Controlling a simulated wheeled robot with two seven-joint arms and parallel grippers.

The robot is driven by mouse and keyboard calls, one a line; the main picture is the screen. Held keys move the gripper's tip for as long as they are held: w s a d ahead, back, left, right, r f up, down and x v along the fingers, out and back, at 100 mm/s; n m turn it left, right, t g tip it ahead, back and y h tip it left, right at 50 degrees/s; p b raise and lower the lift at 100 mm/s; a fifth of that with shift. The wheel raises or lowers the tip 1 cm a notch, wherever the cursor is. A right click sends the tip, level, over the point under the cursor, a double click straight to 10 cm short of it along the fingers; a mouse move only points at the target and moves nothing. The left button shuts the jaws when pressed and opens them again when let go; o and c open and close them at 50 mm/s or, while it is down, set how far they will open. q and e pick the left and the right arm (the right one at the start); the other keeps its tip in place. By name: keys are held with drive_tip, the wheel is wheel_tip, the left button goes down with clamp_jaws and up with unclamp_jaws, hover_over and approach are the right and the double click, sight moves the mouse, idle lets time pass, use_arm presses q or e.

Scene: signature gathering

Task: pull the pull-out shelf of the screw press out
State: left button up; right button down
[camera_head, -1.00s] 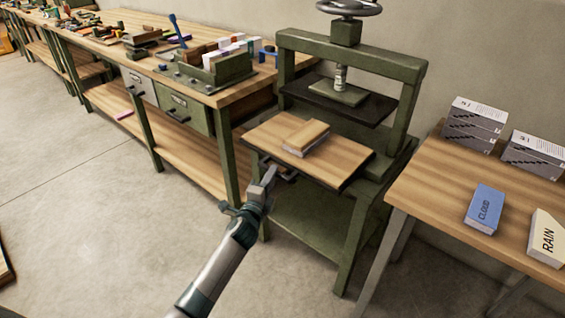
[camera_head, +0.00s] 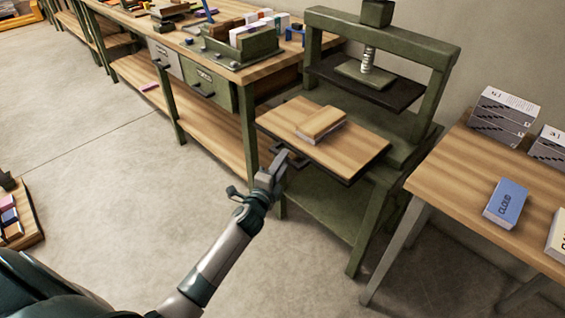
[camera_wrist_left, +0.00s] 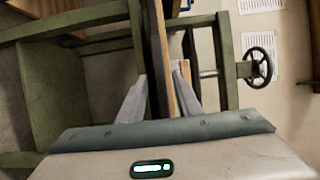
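The green screw press (camera_head: 440,75) stands right of the workbench. Its wooden pull-out shelf (camera_head: 355,152) sits low in the frame, below the dark pressing plate, and carries a tan-covered book (camera_head: 320,123). A dark handle (camera_head: 292,160) is on the shelf's front edge. My left gripper (camera_head: 273,170) is at this handle, low in front of the shelf. In the left wrist view, its two fingers (camera_wrist_left: 160,80) are apart, one on each side of the dark handle and shelf edge (camera_wrist_left: 158,40). Firm contact is not visible. My right gripper is out of view.
A workbench (camera_head: 240,75) with drawers and tools stands left of the press. A table (camera_head: 455,180) with a blue CLOUD book (camera_head: 506,203) and grey boxes (camera_head: 503,115) stands close on the right. The floor (camera_head: 110,190) in front of the press is clear.

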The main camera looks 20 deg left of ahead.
use_arm(q)
drive_tip(key=shift+s, duration=0.15)
